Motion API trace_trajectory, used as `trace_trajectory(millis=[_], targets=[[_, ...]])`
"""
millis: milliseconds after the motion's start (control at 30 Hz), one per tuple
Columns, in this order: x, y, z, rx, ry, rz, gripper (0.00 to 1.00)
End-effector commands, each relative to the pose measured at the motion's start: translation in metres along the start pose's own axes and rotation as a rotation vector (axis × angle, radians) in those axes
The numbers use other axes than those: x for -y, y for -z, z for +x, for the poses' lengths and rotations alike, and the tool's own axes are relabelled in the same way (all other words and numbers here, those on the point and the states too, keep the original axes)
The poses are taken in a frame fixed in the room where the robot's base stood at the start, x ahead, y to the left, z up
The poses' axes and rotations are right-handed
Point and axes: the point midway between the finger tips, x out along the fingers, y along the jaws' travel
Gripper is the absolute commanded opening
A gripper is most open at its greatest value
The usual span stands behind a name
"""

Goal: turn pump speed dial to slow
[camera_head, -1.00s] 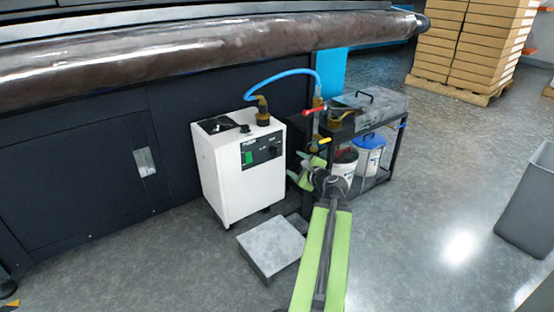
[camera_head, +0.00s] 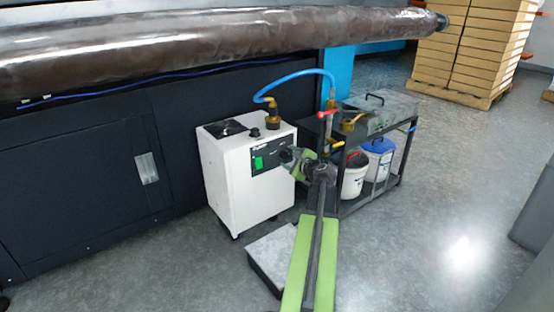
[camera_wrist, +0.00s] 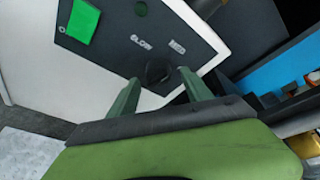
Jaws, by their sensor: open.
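The white pump box (camera_head: 228,185) stands on the floor with a dark control panel (camera_head: 270,158) on its front. My gripper (camera_head: 285,155) is at the right part of that panel and hides the dial in the head view. In the wrist view, the round black dial (camera_wrist: 158,71) shows between the tips of my open gripper (camera_wrist: 158,90). A finger stands on each side of it; I cannot tell whether they touch it. The labels "slow" (camera_wrist: 141,40) and "fast" (camera_wrist: 177,46) are on the panel (camera_wrist: 112,35). The dial's pointer direction is too dark to tell.
A green lit square (camera_head: 258,163) is on the panel's left. A blue hose (camera_head: 295,75) arches from the pump's top to a black cart (camera_head: 385,150) close on the right. A grey slab (camera_head: 268,255) lies below my arm. Open floor is at the right.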

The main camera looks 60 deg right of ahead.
Motion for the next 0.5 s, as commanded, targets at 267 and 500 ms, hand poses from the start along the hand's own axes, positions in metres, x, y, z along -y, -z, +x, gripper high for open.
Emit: trace_trajectory(millis=[267,500], targets=[[-0.0002,0.0005,0.0063,0.002,-0.002,-0.001,0.58],[-0.0009,-0.0005,0.0065,0.003,-0.003,-0.002,0.33]])
